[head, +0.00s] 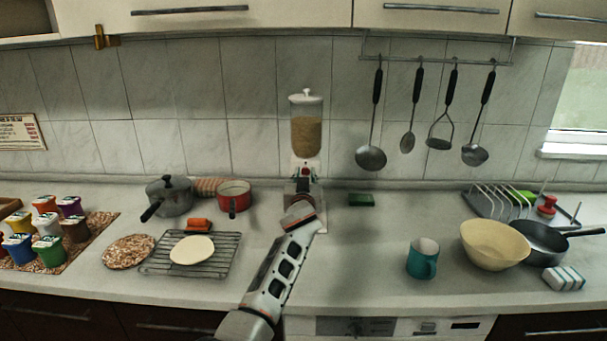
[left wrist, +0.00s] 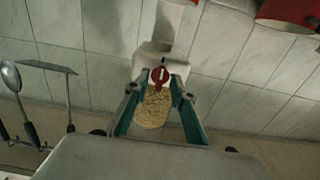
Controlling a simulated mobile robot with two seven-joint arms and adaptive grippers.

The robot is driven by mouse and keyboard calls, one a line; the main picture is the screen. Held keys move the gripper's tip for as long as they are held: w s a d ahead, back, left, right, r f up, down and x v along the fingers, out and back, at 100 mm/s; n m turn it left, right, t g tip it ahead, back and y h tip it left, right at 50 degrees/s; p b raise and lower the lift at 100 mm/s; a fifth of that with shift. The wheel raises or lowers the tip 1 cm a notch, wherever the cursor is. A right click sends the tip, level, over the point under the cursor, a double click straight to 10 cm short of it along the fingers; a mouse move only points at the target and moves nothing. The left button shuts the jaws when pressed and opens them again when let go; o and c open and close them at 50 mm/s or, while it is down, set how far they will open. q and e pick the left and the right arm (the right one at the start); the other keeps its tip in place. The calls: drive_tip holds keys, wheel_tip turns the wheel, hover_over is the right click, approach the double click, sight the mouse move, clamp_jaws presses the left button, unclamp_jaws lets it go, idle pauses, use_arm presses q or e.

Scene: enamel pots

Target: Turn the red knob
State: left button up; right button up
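The red knob (head: 305,171) is on the front of a white dispenser (head: 306,98) with a clear hopper of grain-like filling, standing against the tiled wall. In the left wrist view, where the scene looks upside down, the red knob (left wrist: 160,77) shows a pale mark and sits between my fingertips. My left gripper (head: 304,178) reaches up to the dispenser's front. In the left wrist view the left gripper (left wrist: 157,88) is open, with one green-padded finger on each side of the knob. I cannot tell whether the fingers touch it. My right gripper is in neither view.
Left of the dispenser stand a red pot (head: 234,193), a dark lidded pot (head: 172,198) and a wire rack (head: 220,264). Utensils hang above.

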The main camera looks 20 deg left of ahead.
use_arm(q)
clamp_jaws()
idle(0.4)
